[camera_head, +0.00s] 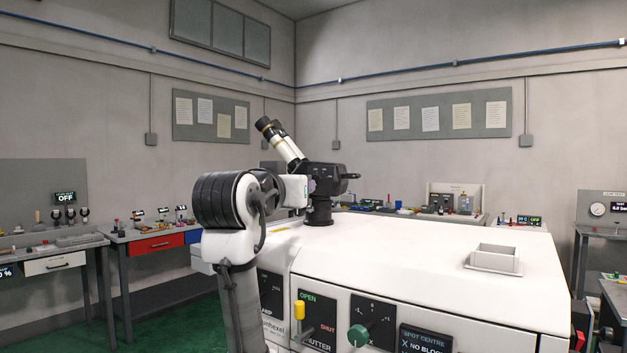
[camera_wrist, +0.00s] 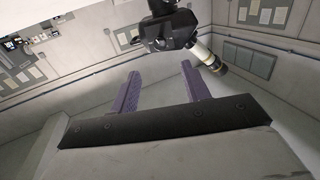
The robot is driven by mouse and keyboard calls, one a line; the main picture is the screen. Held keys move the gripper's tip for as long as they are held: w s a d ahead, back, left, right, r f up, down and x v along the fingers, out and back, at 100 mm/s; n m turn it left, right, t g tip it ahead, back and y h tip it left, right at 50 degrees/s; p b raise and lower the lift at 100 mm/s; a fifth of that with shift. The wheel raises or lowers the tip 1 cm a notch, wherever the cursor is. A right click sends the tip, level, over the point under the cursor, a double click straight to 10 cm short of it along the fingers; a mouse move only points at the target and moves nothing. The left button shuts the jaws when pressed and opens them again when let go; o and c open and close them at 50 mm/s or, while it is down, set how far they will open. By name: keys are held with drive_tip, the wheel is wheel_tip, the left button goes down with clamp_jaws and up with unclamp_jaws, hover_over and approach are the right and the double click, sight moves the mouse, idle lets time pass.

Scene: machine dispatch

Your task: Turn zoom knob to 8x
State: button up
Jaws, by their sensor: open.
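The microscope (camera_head: 322,182) stands on top of the white machine, with a black body and white binocular tubes angled up to the left. A small black knob (camera_head: 351,177) juts from the right side of its body; I cannot read a zoom scale or tell if this is the zoom knob. My gripper (camera_head: 311,186) is beside the microscope's left side, partly hidden by my own arm. In the wrist view my gripper (camera_wrist: 162,88) shows two purple fingers, apart and empty. The microscope (camera_wrist: 167,28) is beyond them, tilted in that view.
The white machine top (camera_head: 420,250) is mostly clear, with a raised square collar (camera_head: 494,258) at right. Its front panel carries a yellow-tipped shutter lever (camera_head: 300,311) and a green knob (camera_head: 357,335). Benches with tools line the walls.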

sight(317, 179)
drive_tip(key=p+x, duration=0.5)
drive_tip(key=x, duration=0.7)
drive_tip(key=shift+w, duration=0.1)
drive_tip(key=c, duration=1)
